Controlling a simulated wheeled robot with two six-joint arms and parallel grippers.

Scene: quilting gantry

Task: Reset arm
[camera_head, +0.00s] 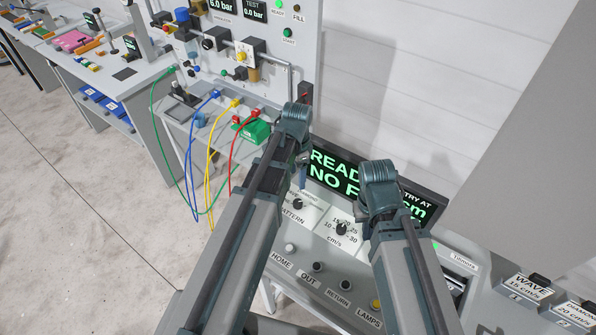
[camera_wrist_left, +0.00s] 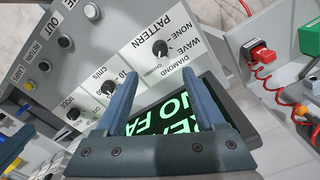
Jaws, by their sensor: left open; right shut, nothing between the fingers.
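My left arm reaches over the control panel (camera_head: 318,222) in the head view. Its gripper (camera_head: 303,178) hangs below the wrist and is mostly hidden there. In the left wrist view the left gripper (camera_wrist_left: 160,92) is open, two blue fingers apart with nothing between them, above the panel's pattern knob and screen. My right arm lies over the panel's right side in the head view, its gripper hidden behind the arm. Dark blue parts at the lower left edge of the left wrist view look like the right gripper (camera_wrist_left: 14,146), shut and empty.
A screen (camera_head: 331,181) with green text stands behind the arms. A small table (camera_head: 180,118) with green, blue, yellow and red hoses is left of them. A workbench (camera_head: 141,82) stands farther left. Labelled bins (camera_head: 526,292) are at the right. Open floor lies at lower left.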

